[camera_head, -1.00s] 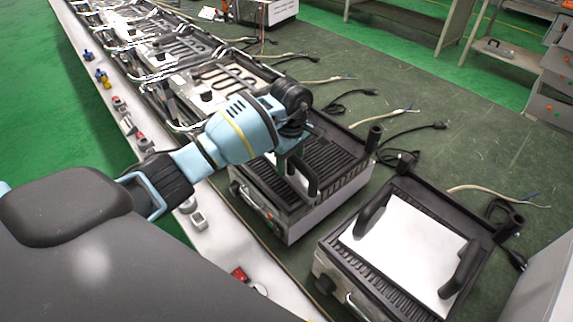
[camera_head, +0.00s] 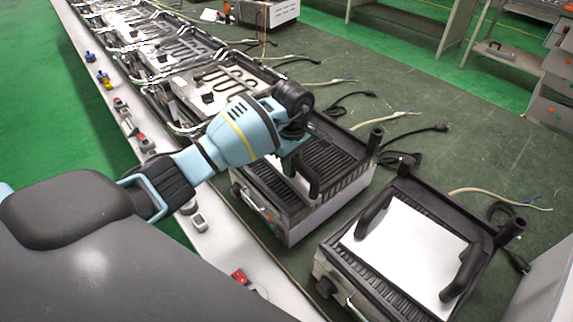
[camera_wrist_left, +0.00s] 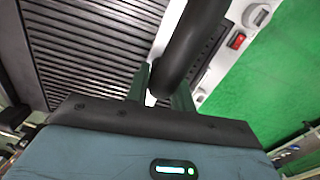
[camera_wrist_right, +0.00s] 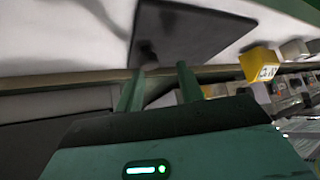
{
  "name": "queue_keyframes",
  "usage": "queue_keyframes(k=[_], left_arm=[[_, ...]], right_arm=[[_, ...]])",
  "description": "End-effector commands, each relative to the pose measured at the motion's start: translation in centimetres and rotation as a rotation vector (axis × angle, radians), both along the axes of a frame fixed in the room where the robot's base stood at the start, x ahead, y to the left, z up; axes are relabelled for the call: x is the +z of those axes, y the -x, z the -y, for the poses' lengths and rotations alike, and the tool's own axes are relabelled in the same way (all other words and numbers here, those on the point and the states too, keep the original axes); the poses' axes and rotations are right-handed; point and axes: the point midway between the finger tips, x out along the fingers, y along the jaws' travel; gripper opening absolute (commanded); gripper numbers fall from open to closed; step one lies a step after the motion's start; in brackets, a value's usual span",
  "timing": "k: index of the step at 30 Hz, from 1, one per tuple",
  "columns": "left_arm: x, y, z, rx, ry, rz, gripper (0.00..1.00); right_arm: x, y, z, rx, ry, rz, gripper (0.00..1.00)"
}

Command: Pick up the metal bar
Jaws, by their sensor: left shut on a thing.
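A thick black curved bar (camera_wrist_left: 192,45) stands between the fingers of my left gripper (camera_wrist_left: 162,88) in the left wrist view. The fingers are closed on it. In the head view my left gripper (camera_head: 291,158) reaches down over the middle grill (camera_head: 330,205). The black bar (camera_head: 308,178) shows there beside the fingers, partly hidden by my wrist. I cannot tell whether the bar is clear of the grill. My right gripper (camera_wrist_right: 158,85) shows only in its wrist view, with its fingers apart and nothing seen between them.
A nearer grill (camera_head: 330,290) stands at the right with a bright plate (camera_head: 410,245) and two black handles. More heating units (camera_head: 215,85) line the bench behind. Cables (camera_head: 400,115) lie along the far side. The right wrist view shows a yellow block (camera_wrist_right: 260,64) and a dark panel (camera_wrist_right: 185,35).

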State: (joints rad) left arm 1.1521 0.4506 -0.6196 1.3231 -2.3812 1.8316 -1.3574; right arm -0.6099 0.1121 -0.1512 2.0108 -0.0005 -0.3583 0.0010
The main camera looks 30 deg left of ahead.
Motion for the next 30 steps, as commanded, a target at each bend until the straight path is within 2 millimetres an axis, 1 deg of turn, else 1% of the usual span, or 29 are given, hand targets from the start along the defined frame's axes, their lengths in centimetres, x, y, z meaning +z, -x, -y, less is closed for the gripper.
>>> queue_keyframes(k=[4,8,13,16,18,23,26,28,29,30], left_arm=[[0.1,0.0,0.0,0.001,0.001,-0.002,0.00],[0.9,0.0,0.0,0.001,0.000,0.001,0.00],[3.0,-0.1,-0.1,0.002,-0.001,0.006,0.00],[4.4,-0.1,-0.1,0.001,0.000,0.007,0.00],[4.2,1.0,0.1,0.001,-0.002,0.006,0.00],[5.0,3.5,0.4,-0.001,-0.002,0.013,0.00],[5.5,5.7,0.7,-0.002,-0.002,0.019,0.00],[5.7,7.7,1.0,-0.002,-0.002,0.022,0.00],[5.7,8.4,1.1,-0.002,-0.002,0.021,0.00],[5.0,9.1,1.2,-0.002,0.000,0.012,0.00]], right_arm=[[-0.1,0.1,-0.1,-0.002,-0.003,-0.005,0.36],[0.1,-0.1,-0.1,-0.002,-0.003,-0.003,0.36],[0.6,-0.4,-0.3,-0.001,-0.005,0.002,0.36],[1.2,-0.9,-0.4,-0.002,-0.006,0.015,0.36],[2.1,-1.6,-0.3,-0.001,-0.006,0.037,0.36],[4.8,-3.7,-0.2,-0.002,-0.003,0.101,0.36],[6.8,-5.3,0.1,0.002,0.004,0.152,0.36],[8.0,-6.4,0.4,0.007,0.013,0.187,0.36],[8.0,-6.5,0.6,0.009,0.018,0.189,0.36],[7.2,-5.8,0.9,0.012,0.022,0.170,0.36]])
